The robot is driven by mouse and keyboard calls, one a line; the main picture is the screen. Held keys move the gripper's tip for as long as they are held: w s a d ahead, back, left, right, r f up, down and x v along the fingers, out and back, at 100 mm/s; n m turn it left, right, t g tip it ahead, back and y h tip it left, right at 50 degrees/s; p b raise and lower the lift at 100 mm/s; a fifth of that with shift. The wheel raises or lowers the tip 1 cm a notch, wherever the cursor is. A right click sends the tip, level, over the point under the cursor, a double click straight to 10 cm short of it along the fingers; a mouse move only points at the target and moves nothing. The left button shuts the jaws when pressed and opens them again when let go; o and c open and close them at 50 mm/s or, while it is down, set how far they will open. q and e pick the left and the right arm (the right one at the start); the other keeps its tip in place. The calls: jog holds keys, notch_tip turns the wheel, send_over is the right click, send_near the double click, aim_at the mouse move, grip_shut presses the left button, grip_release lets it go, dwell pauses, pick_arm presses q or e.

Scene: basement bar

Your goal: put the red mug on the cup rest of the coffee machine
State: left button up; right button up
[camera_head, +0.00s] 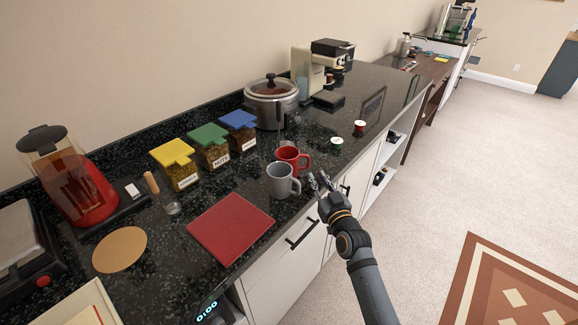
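The red mug (290,159) stands upright on the dark counter, partly hidden behind the grey mug (282,181). Its handle points right. The coffee machine (316,72), cream and black, stands farther back on the counter against the wall. Its dark base plate (328,99) is low at the front and looks bare. My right gripper (319,181) is at the counter's front edge, just right of the grey mug's handle. Its fingers are apart with nothing between them. My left gripper does not show.
A slow cooker (271,100) stands left of the coffee machine. Jars with yellow, green and blue lids (238,121) line the wall. A red mat (231,228) lies left of the mugs. Two small pods (358,127) lie right of the mugs, with clear counter around them.

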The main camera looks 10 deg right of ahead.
aim_at(309, 164)
jog(key=shift+w+a+f, duration=0.1)
jog(key=shift+w, duration=0.35)
jog(key=w, duration=0.5)
jog(key=shift+a+r+p, duration=0.2)
jog(key=shift+a+p, duration=0.15)
jog(key=shift+p, duration=0.05)
jog(key=shift+s, duration=0.1)
grip_shut()
jog(key=shift+r, duration=0.1)
